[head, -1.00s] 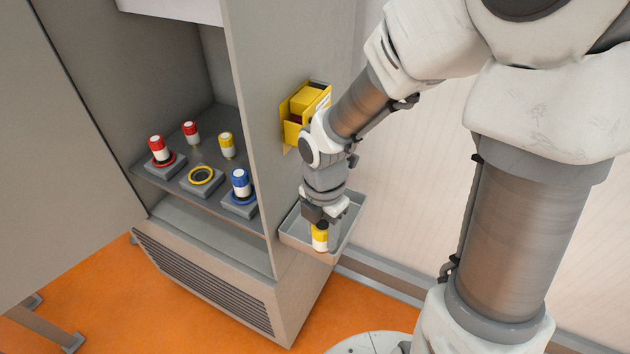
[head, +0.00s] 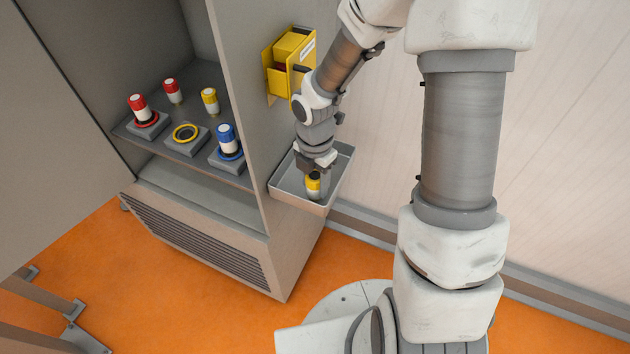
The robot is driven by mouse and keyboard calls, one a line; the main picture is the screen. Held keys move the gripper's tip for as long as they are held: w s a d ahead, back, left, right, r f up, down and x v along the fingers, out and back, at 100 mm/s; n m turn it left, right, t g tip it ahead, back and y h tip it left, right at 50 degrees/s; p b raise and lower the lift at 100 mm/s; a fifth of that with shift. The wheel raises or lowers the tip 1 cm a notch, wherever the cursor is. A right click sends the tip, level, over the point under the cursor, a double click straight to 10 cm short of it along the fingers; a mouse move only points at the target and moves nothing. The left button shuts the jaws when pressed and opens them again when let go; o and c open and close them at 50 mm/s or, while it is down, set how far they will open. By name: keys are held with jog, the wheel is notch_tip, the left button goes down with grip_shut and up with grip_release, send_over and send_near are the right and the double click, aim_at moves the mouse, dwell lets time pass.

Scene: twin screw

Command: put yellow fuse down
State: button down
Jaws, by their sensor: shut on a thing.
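My gripper (head: 315,172) points down over the grey tray (head: 293,198) on the outer side of the cabinet. It is shut on a yellow and white fuse (head: 314,188), held upright in the tray. I cannot tell whether the fuse's lower end touches the tray floor. A second yellow and white fuse (head: 210,101) stands on the cabinet shelf, behind the holders.
On the shelf, an empty yellow-ringed holder (head: 186,133) sits between a red fuse (head: 139,107) in its holder and a blue fuse (head: 228,140) in its holder. Another red fuse (head: 172,91) stands behind. A yellow box (head: 291,62) hangs above the tray.

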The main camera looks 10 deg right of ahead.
aim_at(315, 175)
jog(key=shift+f, duration=0.15)
jog(key=shift+f+b, duration=0.4)
jog(key=shift+f, duration=0.1)
jog(key=c, duration=0.6)
grip_release()
jog(key=shift+r, duration=0.1)
notch_tip(315, 175, up, 13)
jog(key=p, duration=0.2)
jog(key=shift+p, duration=0.3)
